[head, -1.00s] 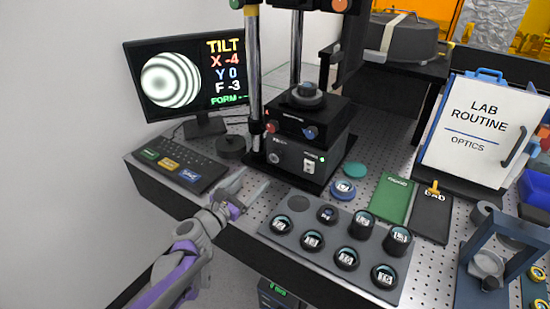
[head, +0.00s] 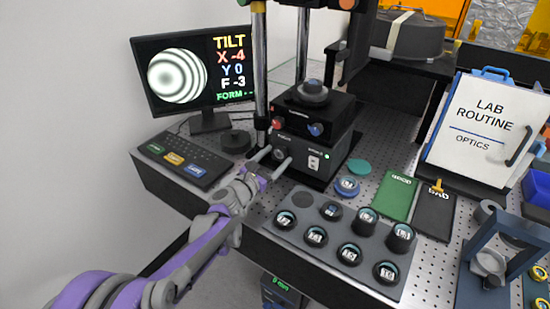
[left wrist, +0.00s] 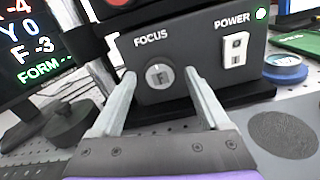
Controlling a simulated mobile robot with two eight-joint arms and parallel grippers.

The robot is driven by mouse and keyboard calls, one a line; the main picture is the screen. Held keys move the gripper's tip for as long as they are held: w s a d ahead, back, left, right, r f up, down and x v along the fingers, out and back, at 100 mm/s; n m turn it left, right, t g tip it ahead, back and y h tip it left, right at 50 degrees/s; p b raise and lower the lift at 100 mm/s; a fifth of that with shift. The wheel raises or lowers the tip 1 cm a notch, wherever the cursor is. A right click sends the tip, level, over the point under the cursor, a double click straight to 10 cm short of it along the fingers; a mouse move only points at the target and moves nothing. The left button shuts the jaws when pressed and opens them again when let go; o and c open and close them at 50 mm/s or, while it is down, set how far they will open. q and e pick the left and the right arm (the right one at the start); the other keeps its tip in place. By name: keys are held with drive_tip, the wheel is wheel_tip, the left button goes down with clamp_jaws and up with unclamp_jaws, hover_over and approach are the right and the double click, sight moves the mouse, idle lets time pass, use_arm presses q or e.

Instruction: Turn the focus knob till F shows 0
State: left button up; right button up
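In the head view the knob (head: 279,154) sits beyond my left gripper (head: 272,158). In the left wrist view my left gripper (left wrist: 160,82) is open, with one finger on each side of the knob and a visible gap on both sides. The monitor (head: 192,75) reads X -4, Y 0, F -3, with off-centre rings. My right gripper is not in view.
A red knob (head: 278,124) and a blue knob (head: 316,129) sit above the focus knob. The power switch (left wrist: 235,50) is to its right, beside a lit green lamp. A keyboard (head: 187,158) and a dark round puck (head: 236,141) lie left; a tray of lenses (head: 318,262) stands in front.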

use_arm(q)
clamp_jaws()
drive_tip(key=shift+m, duration=0.3)
drive_tip(key=m+p, duration=0.1)
drive_tip(key=m, duration=0.2)
drive_tip(key=m+p, duration=0.1)
drive_tip(key=m, duration=0.4)
idle(0.3)
idle(0.4)
drive_tip(key=shift+o, duration=0.7)
unclamp_jaws()
